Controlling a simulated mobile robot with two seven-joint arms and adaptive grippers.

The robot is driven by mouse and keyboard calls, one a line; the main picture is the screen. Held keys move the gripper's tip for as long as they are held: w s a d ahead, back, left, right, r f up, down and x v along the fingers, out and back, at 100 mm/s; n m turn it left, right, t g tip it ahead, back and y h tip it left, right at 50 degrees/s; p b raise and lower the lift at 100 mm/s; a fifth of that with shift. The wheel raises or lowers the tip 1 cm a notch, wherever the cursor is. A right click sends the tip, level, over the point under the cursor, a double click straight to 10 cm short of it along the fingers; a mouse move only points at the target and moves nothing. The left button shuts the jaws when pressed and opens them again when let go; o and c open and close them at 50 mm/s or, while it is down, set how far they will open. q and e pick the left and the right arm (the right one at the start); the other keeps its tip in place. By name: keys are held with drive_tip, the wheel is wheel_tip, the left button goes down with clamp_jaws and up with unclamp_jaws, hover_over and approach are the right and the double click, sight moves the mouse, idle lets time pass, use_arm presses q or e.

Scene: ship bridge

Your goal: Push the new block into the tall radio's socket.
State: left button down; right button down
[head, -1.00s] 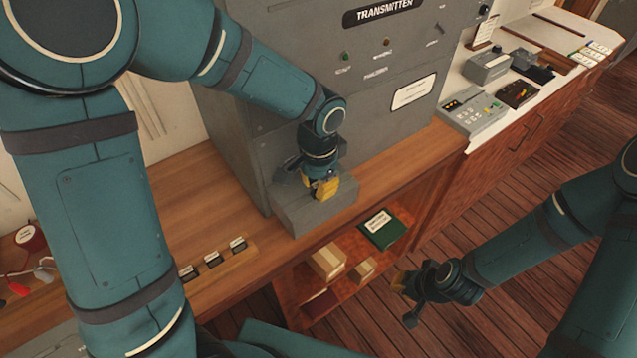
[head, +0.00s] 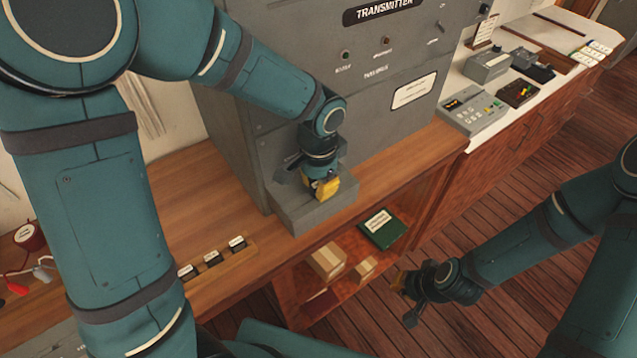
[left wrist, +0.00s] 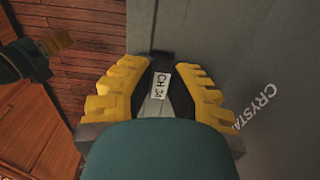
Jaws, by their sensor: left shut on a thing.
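The tall radio (head: 365,125) is a grey cabinet marked TRANSMITTER, with a grey ledge (head: 318,218) at its foot. My left gripper (head: 325,188) is over this ledge, pointing down. In the left wrist view, the left gripper (left wrist: 161,88) is shut on a dark block (left wrist: 161,80) with a white label reading CH 34. The ledge surface lies below the block, with lettering starting CRYSTA beside it. The socket is hidden behind the block and fingers, so I cannot tell how deep the block sits. My right gripper (head: 408,300) hangs in front of the shelf, with no thing visible in it.
Several labelled dark blocks (head: 212,258) stand in a wooden rack on the wooden bench, left of the radio. The open shelf below holds cardboard boxes (head: 327,262) and a green book (head: 382,228). A white counter (head: 500,105) with instruments stands at the right.

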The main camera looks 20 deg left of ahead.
use_arm(q)
drive_tip(key=c, duration=1)
unclamp_jaws()
drive_tip(key=shift+o, duration=0.2)
drive_tip(key=shift+r, duration=0.1)
wheel_tip(320, 180, up, 12)
